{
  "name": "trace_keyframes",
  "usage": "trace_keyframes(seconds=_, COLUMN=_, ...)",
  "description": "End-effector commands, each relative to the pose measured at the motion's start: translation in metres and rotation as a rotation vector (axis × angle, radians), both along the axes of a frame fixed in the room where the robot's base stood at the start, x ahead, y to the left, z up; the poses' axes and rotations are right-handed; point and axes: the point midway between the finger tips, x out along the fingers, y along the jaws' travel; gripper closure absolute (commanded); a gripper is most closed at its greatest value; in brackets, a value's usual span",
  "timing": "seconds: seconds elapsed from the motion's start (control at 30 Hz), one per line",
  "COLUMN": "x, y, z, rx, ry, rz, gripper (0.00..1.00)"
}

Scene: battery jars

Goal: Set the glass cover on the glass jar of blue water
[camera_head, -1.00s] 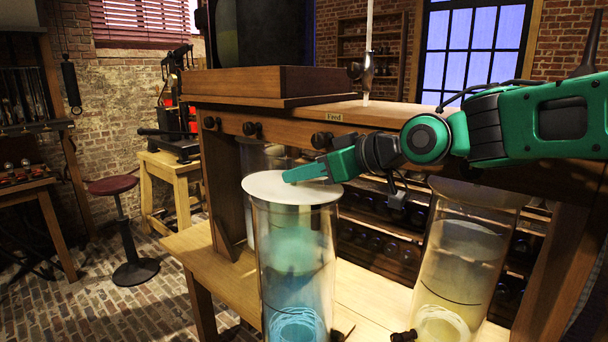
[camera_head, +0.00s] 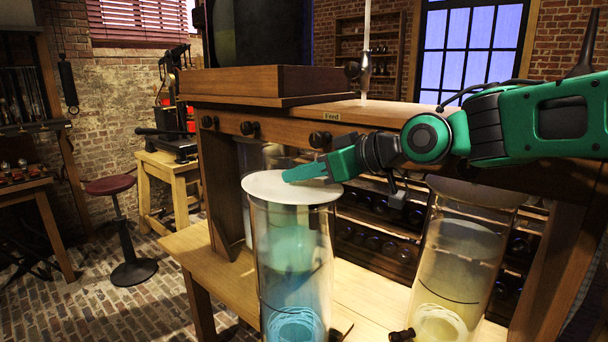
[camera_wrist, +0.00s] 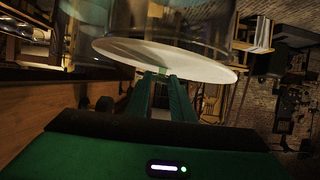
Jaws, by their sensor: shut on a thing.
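The glass cover (camera_head: 268,187) is a pale round disc over the mouth of the glass jar of blue water (camera_head: 291,265). It lies about level and looks centred on the jar. I cannot tell whether it rests on the rim or hangs just above it. My gripper (camera_head: 292,176) reaches in from the right, with its fingertips at the middle of the cover. In the wrist view, my gripper (camera_wrist: 163,78) is shut at the cover (camera_wrist: 190,62), whose underside or face fills the upper middle. The exact grip is hard to see.
A second glass jar, with yellowish water (camera_head: 457,265), stands to the right on the same wooden bench (camera_head: 345,300). Another jar stands behind the blue one. A wooden cabinet (camera_head: 290,126) rises behind the jars. A stool (camera_head: 110,185) stands at left.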

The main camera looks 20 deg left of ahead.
Motion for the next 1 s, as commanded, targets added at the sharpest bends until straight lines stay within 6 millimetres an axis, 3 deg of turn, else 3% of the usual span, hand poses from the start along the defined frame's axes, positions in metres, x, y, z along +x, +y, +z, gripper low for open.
trace_keyframes(seconds=1.0, x=0.000, y=0.000, z=0.016, rx=0.001, ry=-0.002, rz=0.001, gripper=1.00)
